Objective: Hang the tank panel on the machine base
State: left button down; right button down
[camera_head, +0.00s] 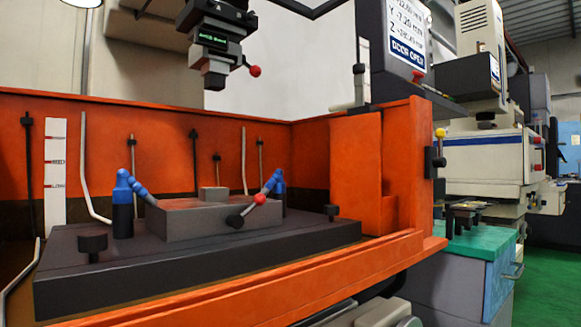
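The machine base shows as an orange work tank (345,170) with high back and side walls. Its front is open above a low orange front rail (290,290), which runs from the lower left up to the right corner. I cannot make out a separate, loose tank panel in this view. Neither of my grippers shows. A rounded grey and black part at the bottom edge, right of centre, may belong to one of my arms, but I cannot tell.
Inside the tank, a dark table (200,262) carries a grey block (200,218) and blue jointed nozzles (123,190). A black machine head (213,50) hangs above. At right stand a green-topped cabinet (470,240) and another machine (485,160); green floor (550,255) is clear beyond.

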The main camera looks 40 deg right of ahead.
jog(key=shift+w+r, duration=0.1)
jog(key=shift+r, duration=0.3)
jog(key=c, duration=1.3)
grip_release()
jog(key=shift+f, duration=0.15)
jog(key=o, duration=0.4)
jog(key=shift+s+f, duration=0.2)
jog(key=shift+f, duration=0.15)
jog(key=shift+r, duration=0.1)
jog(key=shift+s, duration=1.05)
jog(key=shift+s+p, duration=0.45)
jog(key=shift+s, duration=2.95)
